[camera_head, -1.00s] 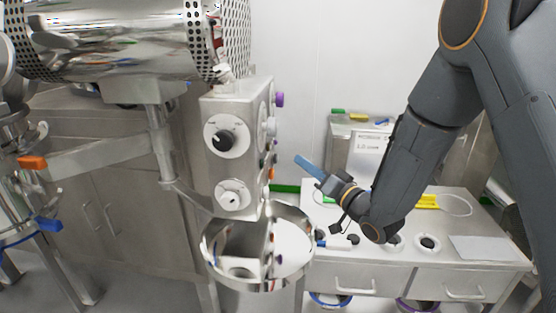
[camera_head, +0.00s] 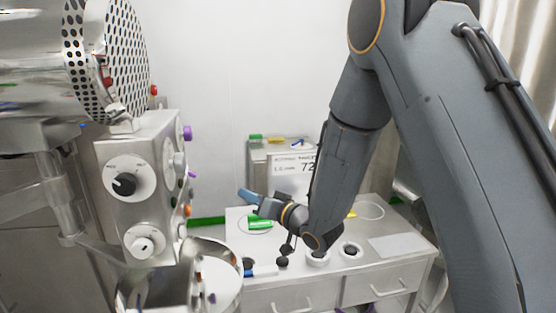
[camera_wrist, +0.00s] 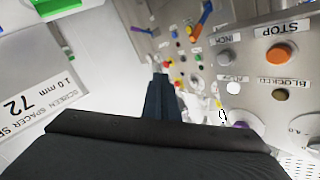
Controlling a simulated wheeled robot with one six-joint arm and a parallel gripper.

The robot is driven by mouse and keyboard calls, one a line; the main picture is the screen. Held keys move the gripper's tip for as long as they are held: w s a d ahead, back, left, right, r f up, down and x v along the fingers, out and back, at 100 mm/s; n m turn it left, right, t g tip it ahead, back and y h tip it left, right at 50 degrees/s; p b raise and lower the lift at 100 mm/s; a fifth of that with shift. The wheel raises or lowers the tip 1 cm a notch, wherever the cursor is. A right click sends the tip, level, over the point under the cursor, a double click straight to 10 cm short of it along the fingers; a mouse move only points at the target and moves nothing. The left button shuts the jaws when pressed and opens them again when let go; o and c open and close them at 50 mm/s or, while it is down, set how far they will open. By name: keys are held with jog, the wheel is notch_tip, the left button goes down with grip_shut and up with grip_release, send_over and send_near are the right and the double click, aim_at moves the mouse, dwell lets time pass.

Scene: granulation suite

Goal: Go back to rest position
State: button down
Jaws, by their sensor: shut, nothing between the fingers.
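My gripper (camera_head: 247,196) is at the end of my grey arm, which comes down from the upper right in the head view. In the wrist view my gripper (camera_wrist: 160,82) shows as narrow dark blue fingers held together and empty. Beyond the fingertips is a steel panel with several coloured buttons.
The steel control box (camera_head: 140,185) with dials stands at left, under a perforated drum (camera_head: 112,55). A round steel pan (camera_head: 222,262) is below. A white bench (camera_head: 385,275) lies under my arm. A labelled instrument (camera_head: 290,172) stands behind.

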jog(key=s+d+f+m+g+h, duration=0.1)
jog(key=s+d+f+h, duration=0.15)
jog(key=d, duration=0.45)
jog(key=s+d+f+m+g+h, duration=0.1)
jog(key=d+h, duration=0.3)
jog(key=d, duration=0.3)
jog(key=s+d+f+g+h, duration=0.1)
jog(key=d+f+h, duration=0.1)
jog(key=d+h, duration=0.35)
jog(key=s+d+f+g, duration=0.1)
jog(key=s+d+g, duration=0.2)
jog(key=s+d, duration=0.3)
jog(key=s+d+f+m+g+h, duration=0.1)
jog(key=s+d+g, duration=0.3)
jog(key=s, duration=1.2)
jog(key=shift+s+d+f, duration=0.2)
jog(key=shift+s+d, duration=0.05)
jog(key=shift+d, duration=0.6)
